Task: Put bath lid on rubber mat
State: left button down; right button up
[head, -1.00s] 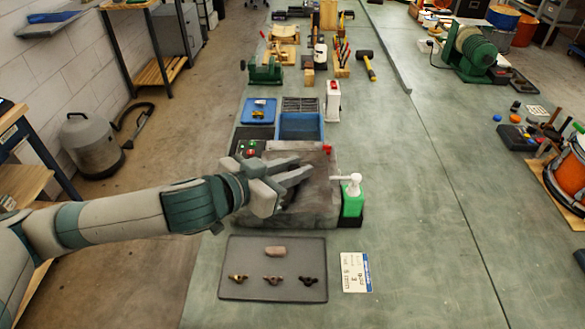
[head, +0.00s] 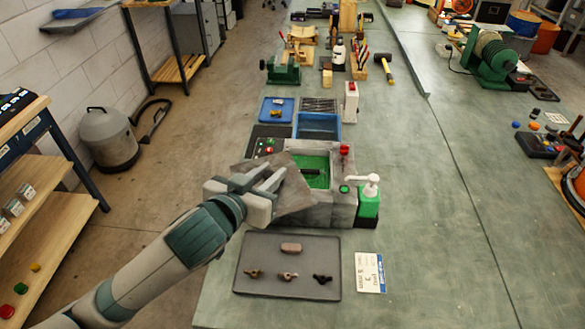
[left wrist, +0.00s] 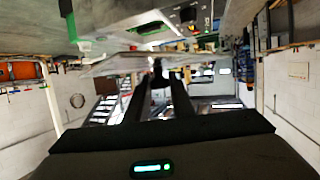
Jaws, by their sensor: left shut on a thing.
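My left gripper (head: 268,187) is shut on the bath lid (head: 294,197), a flat grey plate. The lid is tilted and held off to the left of the bath's opening. In the left wrist view the gripper fingers (left wrist: 157,78) reach toward the pale plate (left wrist: 115,64). The bath (head: 338,205) is a grey box with its green inside (head: 313,168) showing and a dark bar in it. My right gripper is not in view.
A grey tray (head: 250,287) with several small parts lies in front of the bath, beside a printed card (head: 370,272). A green pump bottle (head: 369,202) stands right of the bath. Blue trays (head: 277,110) lie behind.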

pick_arm(q)
jog(key=s+a+f+n+y, duration=0.1)
jog(key=a+f+y, duration=0.1)
jog(key=a, duration=0.3)
jog(key=s+a+f+n+y+b, duration=0.1)
jog(key=s+a+f+n+y, duration=0.1)
jog(key=a+f, duration=0.3)
jog(key=shift+a+f+n+t+y, duration=0.2)
jog(key=shift+a+n+t+y, duration=0.1)
jog(key=shift+a, duration=0.2)
